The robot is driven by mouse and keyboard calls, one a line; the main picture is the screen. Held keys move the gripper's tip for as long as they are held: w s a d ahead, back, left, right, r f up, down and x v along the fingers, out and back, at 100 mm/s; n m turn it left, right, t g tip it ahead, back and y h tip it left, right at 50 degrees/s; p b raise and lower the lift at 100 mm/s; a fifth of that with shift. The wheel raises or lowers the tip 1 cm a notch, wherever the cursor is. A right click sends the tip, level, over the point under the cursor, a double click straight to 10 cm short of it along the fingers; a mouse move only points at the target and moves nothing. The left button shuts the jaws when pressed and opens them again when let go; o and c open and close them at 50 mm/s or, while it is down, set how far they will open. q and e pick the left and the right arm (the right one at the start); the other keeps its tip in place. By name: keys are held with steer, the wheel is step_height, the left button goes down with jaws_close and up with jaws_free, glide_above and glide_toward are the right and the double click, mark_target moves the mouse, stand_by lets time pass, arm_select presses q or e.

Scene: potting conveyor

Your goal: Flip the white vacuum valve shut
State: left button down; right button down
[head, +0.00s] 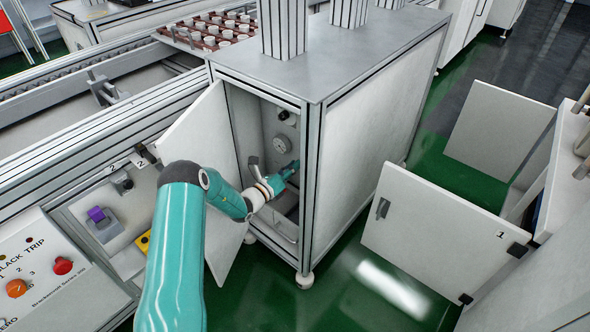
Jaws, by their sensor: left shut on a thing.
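An open cabinet (310,120) stands in the middle of the head view, with a gauge (282,143) and a black knob (283,115) on its inner panel. My left arm comes in from the bottom and reaches past the open door into the cabinet. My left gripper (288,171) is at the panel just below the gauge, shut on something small. The white vacuum valve cannot be made out clearly; its place at the fingertips is covered by the gripper, so its lever position cannot be told. My right gripper is out of view.
Another open door marked 1 (430,235) is at the right. A control panel (40,270) with knobs is at the lower left. Green floor is free between cabinet and right door.

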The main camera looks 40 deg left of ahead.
arm_select(q)
steer(key=f+n, duration=0.1)
steer(key=n, duration=0.2)
steer(key=a+f+n+b, duration=0.1)
steer(key=n, duration=0.3)
steer(key=a+f+n+b, duration=0.1)
steer(key=n, duration=0.3)
steer(key=shift+a+f, duration=0.1)
steer(key=shift+f, duration=0.2)
steer(key=c, duration=1.1)
jaws_free()
steer(key=shift+f, duration=0.1)
steer(key=shift+c, duration=0.2)
step_height(320, 180, up, 10)
